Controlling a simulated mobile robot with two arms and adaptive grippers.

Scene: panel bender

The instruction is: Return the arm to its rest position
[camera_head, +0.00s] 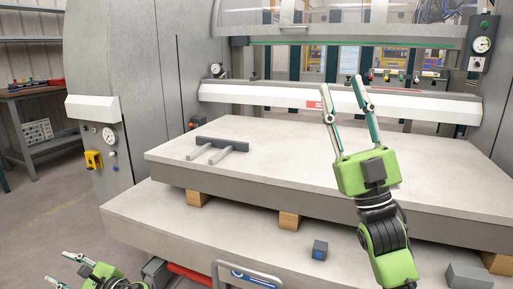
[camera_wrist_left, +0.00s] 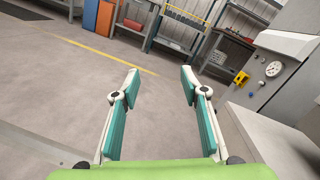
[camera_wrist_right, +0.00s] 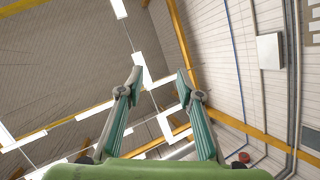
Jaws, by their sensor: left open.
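My right gripper (camera_head: 341,98) is raised in front of the panel bender, over the right part of the sheet table in the head view. Its fingers point up and are spread, with nothing between them. The right wrist view shows the spread fingers (camera_wrist_right: 160,82) against the ceiling. My left gripper (camera_head: 67,268) is low at the bottom left corner, beside the machine. In the left wrist view its fingers (camera_wrist_left: 160,80) are apart and empty, facing the floor. Part of the left arm is cut off by the head view's bottom edge.
The upper table plate (camera_head: 270,150) rests on wooden blocks (camera_head: 289,220) above a lower plate (camera_head: 160,215). A grey fork-shaped piece (camera_head: 220,148) lies on the upper plate. A small dark box (camera_head: 320,250) and a grey block (camera_head: 468,276) sit lower right. The floor at left is clear.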

